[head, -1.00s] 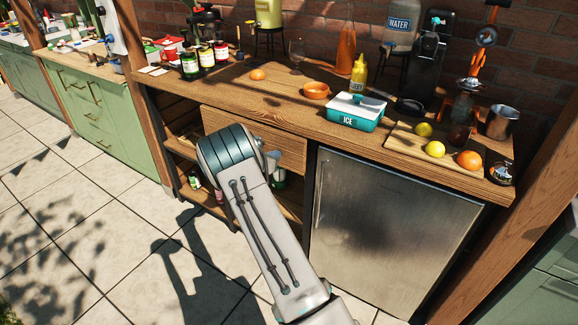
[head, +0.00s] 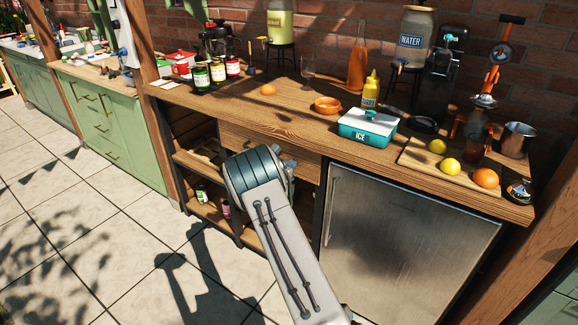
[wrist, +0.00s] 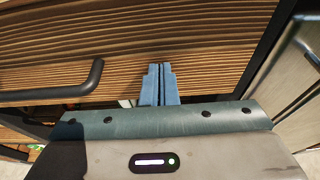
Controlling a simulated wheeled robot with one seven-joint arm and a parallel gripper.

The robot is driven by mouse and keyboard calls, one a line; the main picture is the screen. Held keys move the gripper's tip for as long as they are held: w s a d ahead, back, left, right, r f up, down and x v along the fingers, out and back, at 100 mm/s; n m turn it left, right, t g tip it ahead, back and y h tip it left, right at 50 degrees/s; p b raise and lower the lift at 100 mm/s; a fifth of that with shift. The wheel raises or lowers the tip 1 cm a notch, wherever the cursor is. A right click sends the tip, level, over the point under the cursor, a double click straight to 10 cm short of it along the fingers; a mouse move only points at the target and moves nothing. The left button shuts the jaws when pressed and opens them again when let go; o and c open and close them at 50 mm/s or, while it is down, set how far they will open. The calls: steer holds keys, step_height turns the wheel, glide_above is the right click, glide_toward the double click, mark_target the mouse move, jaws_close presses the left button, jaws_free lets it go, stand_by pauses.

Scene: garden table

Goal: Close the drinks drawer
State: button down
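The drinks drawer (head: 238,141) is the wide wooden front under the counter, left of the steel fridge. In the head view it sits close under the counter edge; my arm hides much of it, and I cannot tell if a small gap is left. In the wrist view the wood-grained drawer front (wrist: 215,65) fills the upper part, with its dark bar handle (wrist: 48,95) at left. My gripper (wrist: 159,68) is shut and empty, its blue fingertips at the drawer front, right of the handle. Contact is not certain. In the head view my fingers are mostly hidden behind my wrist.
The steel fridge (head: 395,235) stands just right of the drawer. Open shelves with bottles (head: 202,192) are below and left. The counter (head: 215,105) above holds an ice box (head: 367,128), fruit and jars. The tiled floor (head: 70,240) at left is clear.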

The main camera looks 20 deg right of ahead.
steer(key=f+v, duration=0.1)
steer(key=v, duration=1.2)
steer(key=s+d+r+m+g+y+p, duration=0.1)
steer(key=s+d+r+m+g+y, duration=0.15)
steer(key=s+r+m, duration=0.6)
steer(key=s+d+r+m+g+y+p, duration=0.15)
steer(key=s+r+m+g, duration=0.3)
steer(key=s, duration=0.65)
steer(key=s+a+r+m+y+p, duration=0.2)
steer(key=s+m, duration=0.4)
steer(key=s, duration=0.5)
steer(key=s+a+r+m+y+p, duration=0.2)
steer(key=s+a+r+m+y, duration=0.2)
steer(key=s, duration=0.8)
steer(key=a+m+y, duration=0.1)
steer(key=a+m, duration=0.1)
steer(key=shift+a+r+m+t+y, duration=0.2)
steer(key=shift+m+t+y, duration=0.1)
steer(key=shift+m+t, duration=0.1)
